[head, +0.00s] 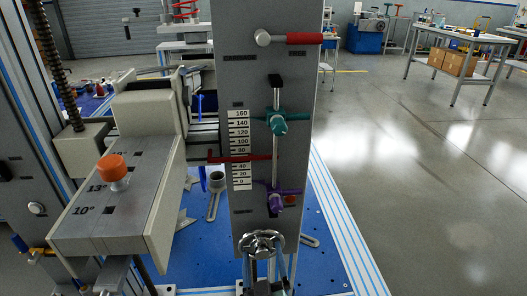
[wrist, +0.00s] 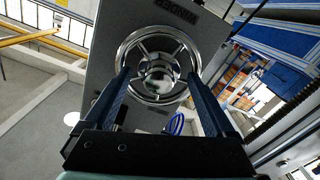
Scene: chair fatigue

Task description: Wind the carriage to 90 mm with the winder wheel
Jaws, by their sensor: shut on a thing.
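The winder wheel (head: 262,240) is a chrome spoked handwheel low on the grey upright panel (head: 248,90). It shows face-on in the wrist view (wrist: 158,68). My gripper (wrist: 158,80) is shut on the wheel, one dark finger at each side of its rim. In the head view my gripper is just below the wheel and partly out of frame. A white scale (head: 239,126) on the panel runs from 0 to 160. A red pointer (head: 226,159) crosses it between 40 and 80, covering about the 60 mark; the exact reading is too small to tell.
A teal clamp (head: 277,122) and a purple clamp (head: 276,200) sit on a vertical rod right of the scale. A red-handled lever (head: 303,38) is at the panel's top. An orange knob (head: 112,167) stands on the angled plate at left.

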